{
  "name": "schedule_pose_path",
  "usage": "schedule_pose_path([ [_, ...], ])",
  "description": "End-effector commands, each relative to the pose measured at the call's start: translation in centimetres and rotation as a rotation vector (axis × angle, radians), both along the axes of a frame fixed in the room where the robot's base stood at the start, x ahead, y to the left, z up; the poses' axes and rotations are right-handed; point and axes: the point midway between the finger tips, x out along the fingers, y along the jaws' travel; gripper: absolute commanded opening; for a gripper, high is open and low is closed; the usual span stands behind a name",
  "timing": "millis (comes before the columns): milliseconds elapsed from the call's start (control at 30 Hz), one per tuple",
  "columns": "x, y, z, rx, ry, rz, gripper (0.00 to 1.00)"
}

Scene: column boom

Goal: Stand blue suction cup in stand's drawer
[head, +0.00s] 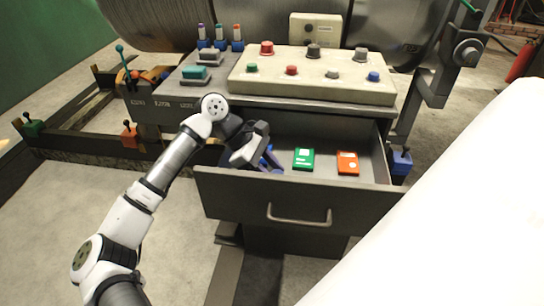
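The stand's drawer (290,208) is pulled open below the control panel. My gripper (264,162) reaches down into the left part of the drawer from the left. A blue thing (274,158) shows right at my fingertips, partly hidden by the gripper. It may be the blue suction cup, but its shape is not clear. Whether the fingers are closed on it, and whether it touches the drawer floor, cannot be told.
A green box (304,158) and an orange box (347,163) lie in the drawer, right of my gripper. The control panel (312,78) with several knobs stands above. A large white surface (460,210) fills the lower right.

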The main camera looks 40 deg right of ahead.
Motion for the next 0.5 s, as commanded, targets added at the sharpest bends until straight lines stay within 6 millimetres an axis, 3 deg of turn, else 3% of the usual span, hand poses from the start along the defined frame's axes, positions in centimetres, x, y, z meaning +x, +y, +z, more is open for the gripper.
schedule_pose_path([
  [100, 0.01, 0.0, 0.01, 0.0, 0.0, 0.0, 0.49],
  [500, 0.79, 0.43, 0.91, 0.001, -0.003, 0.003, 0.49],
])
